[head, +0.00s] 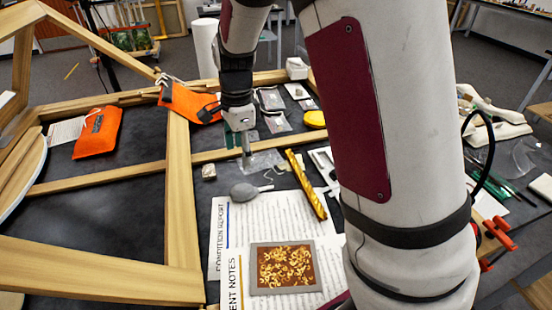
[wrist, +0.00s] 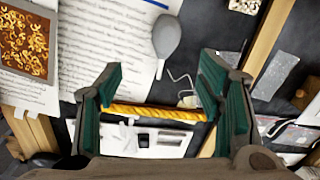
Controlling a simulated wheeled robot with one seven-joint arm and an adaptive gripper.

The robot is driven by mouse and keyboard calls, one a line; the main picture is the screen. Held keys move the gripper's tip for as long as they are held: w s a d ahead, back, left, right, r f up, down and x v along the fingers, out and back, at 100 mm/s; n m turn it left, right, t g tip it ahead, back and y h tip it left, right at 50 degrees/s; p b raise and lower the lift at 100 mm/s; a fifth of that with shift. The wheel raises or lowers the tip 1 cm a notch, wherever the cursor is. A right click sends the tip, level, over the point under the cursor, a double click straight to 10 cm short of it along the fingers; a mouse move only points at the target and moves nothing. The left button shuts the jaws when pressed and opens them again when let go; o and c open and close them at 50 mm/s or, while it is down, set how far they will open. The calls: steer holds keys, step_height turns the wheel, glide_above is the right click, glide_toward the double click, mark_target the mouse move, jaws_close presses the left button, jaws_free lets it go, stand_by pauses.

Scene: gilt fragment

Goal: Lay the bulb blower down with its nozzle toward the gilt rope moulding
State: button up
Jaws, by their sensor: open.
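The grey bulb blower (head: 243,191) lies on its side at the top edge of the condition report, its narrow nozzle pointing right toward the gilt rope moulding (head: 306,185). In the wrist view the blower (wrist: 167,36) shows beyond my fingers, its nozzle pointing down the picture toward the moulding (wrist: 155,112). The moulding is a yellow twisted strip lying apart from the blower. My gripper (head: 246,150) is open and empty above the table, behind the blower in the head view. In the wrist view, the moulding shows between its green-padded fingers (wrist: 160,88).
A gilt-patterned panel (head: 285,267) lies on the printed papers at the front. Wooden frame bars (head: 181,190) cross the dark table at left. Small plastic bags (head: 262,162) and a pale block (head: 209,172) lie near my gripper. An orange pouch (head: 97,132) lies farther left.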

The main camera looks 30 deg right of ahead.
steer(key=s+r+n+t, duration=0.2)
steer(key=s+r+n, duration=0.6)
steer(key=s, duration=0.4)
steer(key=s+r+n+t, duration=0.3)
steer(key=s+r+n, duration=0.5)
steer(key=s+n, duration=0.2)
steer(key=s, duration=0.2)
steer(key=shift+s+d, duration=0.2)
steer(key=shift+s, duration=0.2)
